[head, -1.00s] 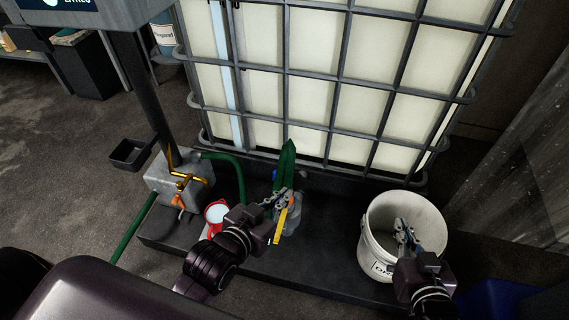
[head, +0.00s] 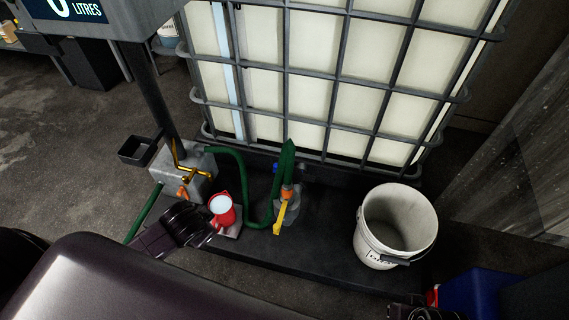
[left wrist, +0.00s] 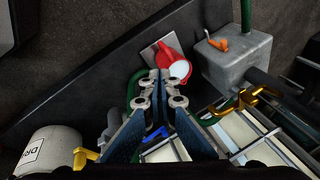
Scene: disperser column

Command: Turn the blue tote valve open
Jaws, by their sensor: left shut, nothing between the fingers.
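The tote valve shows as a small blue piece (head: 275,167) at the foot of the caged tote, beside the green hose and partly hidden. In the left wrist view a blue lever (left wrist: 156,133) shows beyond my fingers. A valve with a yellow handle (head: 280,217) and orange collar stands in front; its handle points toward me. My left gripper (left wrist: 156,80) is shut and empty, with its fingertips pointing near the red jug in that view. In the head view only my dark left arm shows clearly, left of the jug.
A red jug (head: 222,210) stands on a small plate, close to my left arm. A grey box (head: 202,160) with a brass tap is at left. A white bucket (head: 368,235) stands at right. A green hose (head: 242,178) loops between box and tote.

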